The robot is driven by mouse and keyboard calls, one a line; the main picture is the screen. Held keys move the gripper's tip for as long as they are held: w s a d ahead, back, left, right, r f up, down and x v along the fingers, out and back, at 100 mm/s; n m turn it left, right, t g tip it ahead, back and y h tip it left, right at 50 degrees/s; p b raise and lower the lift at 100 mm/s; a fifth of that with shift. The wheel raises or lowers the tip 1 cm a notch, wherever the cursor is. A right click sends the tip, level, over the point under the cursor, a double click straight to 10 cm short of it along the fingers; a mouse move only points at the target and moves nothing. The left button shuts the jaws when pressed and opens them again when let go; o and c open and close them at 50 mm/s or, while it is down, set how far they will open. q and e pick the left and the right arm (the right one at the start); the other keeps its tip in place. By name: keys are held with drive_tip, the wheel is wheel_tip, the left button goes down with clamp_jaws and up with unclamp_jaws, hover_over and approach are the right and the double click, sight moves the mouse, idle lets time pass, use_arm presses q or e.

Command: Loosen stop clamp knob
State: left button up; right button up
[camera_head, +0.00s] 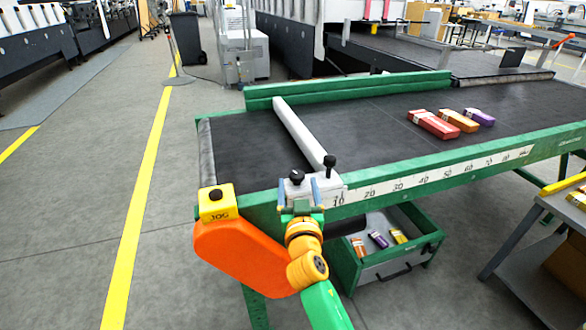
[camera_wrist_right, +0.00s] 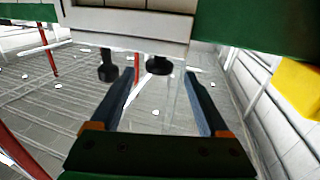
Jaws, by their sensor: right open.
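The stop clamp is a white block (camera_head: 318,187) at the near end of the long white stop bar (camera_head: 300,130), on the green front rail. A black round knob (camera_head: 297,176) stands on its left part and a taller black knob (camera_head: 330,161) on its right part. My right gripper (camera_head: 299,186) is open at the clamp, its blue fingers on either side of the left knob. In the wrist view, this knob (camera_wrist_right: 158,65) sits between the fingertips with gaps to both. The other knob (camera_wrist_right: 108,70) is outside the fingers. My left gripper is out of view.
A yellow JOG box (camera_head: 217,204) is left of the clamp on the table corner. A numbered scale (camera_head: 430,178) runs along the front rail. Several cartons (camera_head: 433,124) lie on the dark belt at right. A green drawer (camera_head: 390,262) with small cartons is below.

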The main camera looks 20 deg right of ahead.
sight(298, 179)
drive_tip(key=x, duration=0.4)
drive_tip(key=shift+w+d+b, duration=0.1)
drive_tip(key=shift+w+b, duration=0.2)
drive_tip(key=shift+w, duration=0.05)
drive_tip(key=shift+s+r, duration=0.1)
drive_tip(key=shift+c, duration=0.9)
clamp_jaws()
